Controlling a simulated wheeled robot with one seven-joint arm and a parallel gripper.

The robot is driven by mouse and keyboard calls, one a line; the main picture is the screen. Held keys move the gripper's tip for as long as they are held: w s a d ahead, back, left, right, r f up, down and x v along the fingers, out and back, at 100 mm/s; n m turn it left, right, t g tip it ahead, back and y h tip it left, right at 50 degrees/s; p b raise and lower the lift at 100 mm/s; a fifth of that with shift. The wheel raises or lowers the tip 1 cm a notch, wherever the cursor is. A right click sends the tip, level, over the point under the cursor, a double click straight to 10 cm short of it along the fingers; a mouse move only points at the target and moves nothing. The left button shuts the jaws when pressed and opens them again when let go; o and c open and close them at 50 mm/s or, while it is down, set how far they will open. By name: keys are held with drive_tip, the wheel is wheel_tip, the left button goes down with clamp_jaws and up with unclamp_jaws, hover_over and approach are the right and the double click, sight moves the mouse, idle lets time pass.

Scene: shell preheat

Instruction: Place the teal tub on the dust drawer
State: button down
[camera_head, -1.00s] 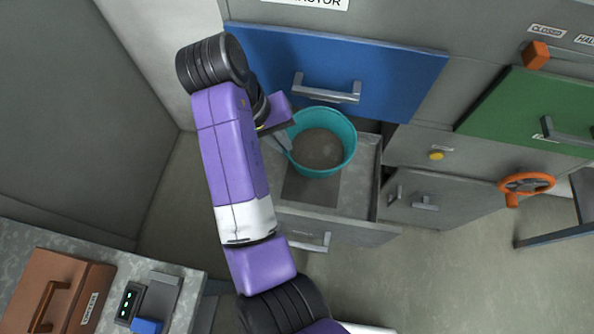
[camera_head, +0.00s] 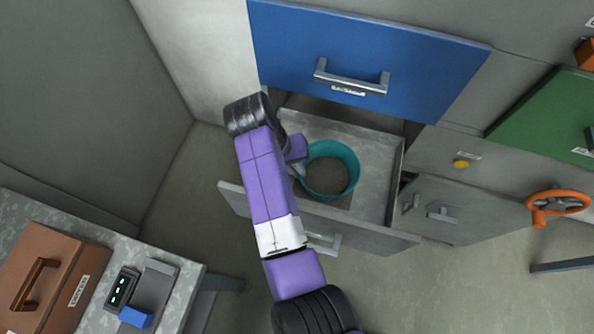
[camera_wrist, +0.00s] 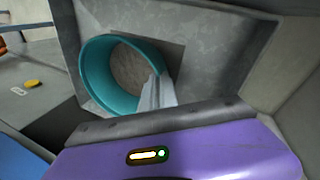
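The teal tub (camera_head: 354,157) is upright inside the open dust drawer (camera_head: 377,180), with brown-grey material in its bottom. It stands low over a darker square patch (camera_head: 343,202) of the drawer floor; I cannot tell if its base touches. My gripper (camera_head: 298,169) is at the tub's left rim and appears shut on it. In the wrist view the tub (camera_wrist: 98,85) shows with my grey fingers (camera_wrist: 157,88) across its rim. The patch (camera_wrist: 172,54) shows beyond the tub there. My purple arm hides part of the drawer's front.
A blue drawer front (camera_head: 400,60) with a handle juts out above and behind. A green panel (camera_head: 550,115), yellow button (camera_head: 461,164) and orange wheel (camera_head: 560,200) are at right. A brown case (camera_head: 50,275) sits on a bench at lower left. Drawer floor right of the tub is clear.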

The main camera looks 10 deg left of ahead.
drive_tip(key=shift+f, duration=1.25)
drive_tip(key=shift+f, duration=0.15)
drive_tip(key=c, duration=1.6)
unclamp_jaws()
drive_tip(key=shift+c, duration=0.2)
drive_tip(key=v, duration=1.2)
drive_tip(key=shift+d, duration=0.15)
